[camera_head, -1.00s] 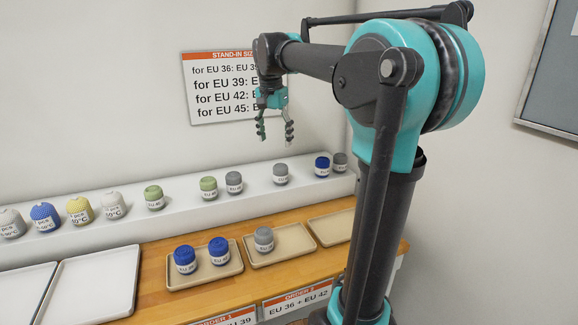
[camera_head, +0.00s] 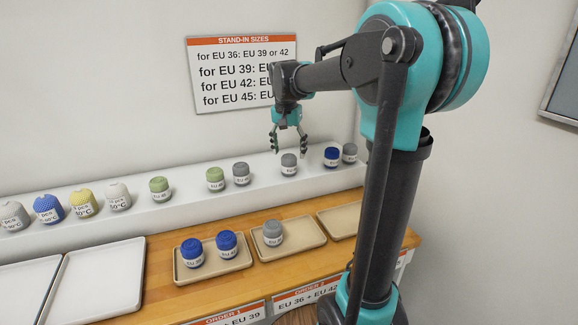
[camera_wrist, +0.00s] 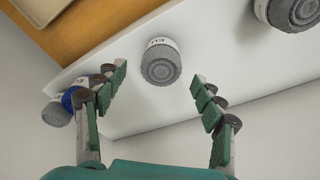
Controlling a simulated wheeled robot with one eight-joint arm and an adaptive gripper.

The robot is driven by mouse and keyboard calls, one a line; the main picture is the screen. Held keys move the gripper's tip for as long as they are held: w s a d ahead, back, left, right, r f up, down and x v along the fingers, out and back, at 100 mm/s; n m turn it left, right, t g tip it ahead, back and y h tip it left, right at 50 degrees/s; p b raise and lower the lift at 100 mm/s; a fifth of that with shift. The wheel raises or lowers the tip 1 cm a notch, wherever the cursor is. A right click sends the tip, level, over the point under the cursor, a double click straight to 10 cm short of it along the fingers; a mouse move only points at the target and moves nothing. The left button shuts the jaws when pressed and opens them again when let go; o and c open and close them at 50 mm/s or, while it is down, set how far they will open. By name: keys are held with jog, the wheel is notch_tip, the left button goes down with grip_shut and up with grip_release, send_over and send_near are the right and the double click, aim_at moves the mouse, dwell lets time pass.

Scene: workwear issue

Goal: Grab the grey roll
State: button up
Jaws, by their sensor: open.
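Several grey rolls with white labels are in view. In the head view one grey roll (camera_head: 289,164) stands on the white shelf just below my gripper (camera_head: 289,150). In the wrist view this grey roll (camera_wrist: 161,63) lies ahead of and between the open fingers, with its label partly readable as "EU". My gripper (camera_wrist: 160,90) is open and empty, and no finger touches the roll. Another grey roll (camera_head: 241,173) stands to its left, one (camera_head: 349,152) at the shelf's right end, and one (camera_head: 272,233) on a beige tray.
The white shelf (camera_head: 140,222) also bears green rolls (camera_head: 159,188), a dark blue roll (camera_head: 332,156) and several bundles at left. Below it, two blue rolls (camera_head: 227,244) stand on a beige tray (camera_head: 190,278). The right beige tray (camera_head: 340,220) looks empty. A size sign (camera_head: 240,75) hangs behind.

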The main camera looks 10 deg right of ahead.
aim_at(289, 157)
jog(key=shift+w+f, duration=0.15)
jog(key=shift+f, duration=1.25)
jog(key=shift+w+f, duration=0.1)
jog(key=shift+f, duration=1.3)
jog(key=shift+c, duration=0.6)
jog(key=c, duration=1.2)
jog(key=shift+o, duration=0.2)
